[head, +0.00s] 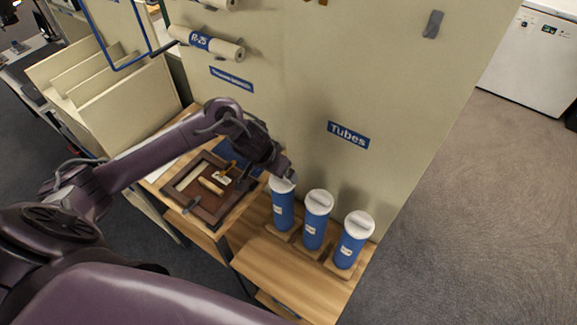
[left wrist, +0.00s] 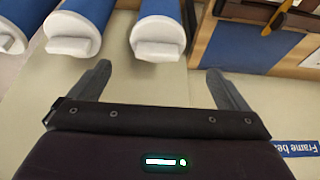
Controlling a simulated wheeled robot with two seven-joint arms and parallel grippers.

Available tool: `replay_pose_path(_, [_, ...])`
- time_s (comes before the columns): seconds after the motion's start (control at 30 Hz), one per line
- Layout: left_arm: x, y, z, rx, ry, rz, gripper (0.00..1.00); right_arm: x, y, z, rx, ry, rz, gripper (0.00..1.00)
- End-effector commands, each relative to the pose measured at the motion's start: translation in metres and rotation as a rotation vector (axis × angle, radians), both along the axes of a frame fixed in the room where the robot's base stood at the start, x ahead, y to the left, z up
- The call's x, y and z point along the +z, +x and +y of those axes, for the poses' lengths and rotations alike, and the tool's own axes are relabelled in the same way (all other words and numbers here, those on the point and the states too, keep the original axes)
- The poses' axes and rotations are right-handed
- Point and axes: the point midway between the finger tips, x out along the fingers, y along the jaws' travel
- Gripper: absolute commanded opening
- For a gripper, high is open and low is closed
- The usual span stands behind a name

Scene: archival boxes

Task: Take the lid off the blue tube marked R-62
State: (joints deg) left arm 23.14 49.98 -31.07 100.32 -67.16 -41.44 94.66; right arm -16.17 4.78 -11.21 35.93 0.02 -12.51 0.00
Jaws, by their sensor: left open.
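Three blue tubes with white lids stand in a row on a wooden shelf: a left tube (head: 282,208), a middle tube (head: 314,230) and a right tube (head: 350,250). Each has a small label, too small to read, so I cannot tell which is R-62. My left gripper (head: 287,173) is at the top of the left tube and partly covers its lid. In the left wrist view its fingers (left wrist: 158,72) are open and empty. The left tube's white lid (left wrist: 158,34), with a raised grip bar, lies just beyond and between the fingertips. My right gripper is not in view.
A beige panel with a "Tubes" sign (head: 348,135) stands close behind the tubes. A wooden frame (head: 205,205) lies left of them. A rolled tube marked R-25 (head: 205,43) hangs on the panel. Open floor (head: 460,220) lies to the right.

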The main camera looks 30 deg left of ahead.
Motion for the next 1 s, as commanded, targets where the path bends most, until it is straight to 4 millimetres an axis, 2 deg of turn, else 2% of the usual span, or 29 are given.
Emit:
replay_pose_path(0.23, [-0.023,0.009,0.0,0.008,0.001,0.008,0.97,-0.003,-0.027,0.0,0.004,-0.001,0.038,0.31])
replay_pose_path(0.37, [-0.037,0.018,-0.003,0.009,0.001,0.008,0.97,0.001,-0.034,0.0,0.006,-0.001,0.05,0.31])
replay_pose_path(0.6, [-0.065,0.03,-0.007,0.006,0.002,0.006,0.97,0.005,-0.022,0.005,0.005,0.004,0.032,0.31])
replay_pose_path(0.73, [-0.068,0.032,-0.006,0.007,0.002,0.004,0.97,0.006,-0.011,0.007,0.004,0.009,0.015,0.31])
replay_pose_path(0.87, [-0.068,0.032,-0.006,0.007,0.002,0.004,0.97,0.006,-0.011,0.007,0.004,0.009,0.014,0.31])
replay_pose_path(1.0, [-0.068,0.032,-0.006,0.007,0.002,0.004,0.8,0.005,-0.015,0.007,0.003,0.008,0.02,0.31])
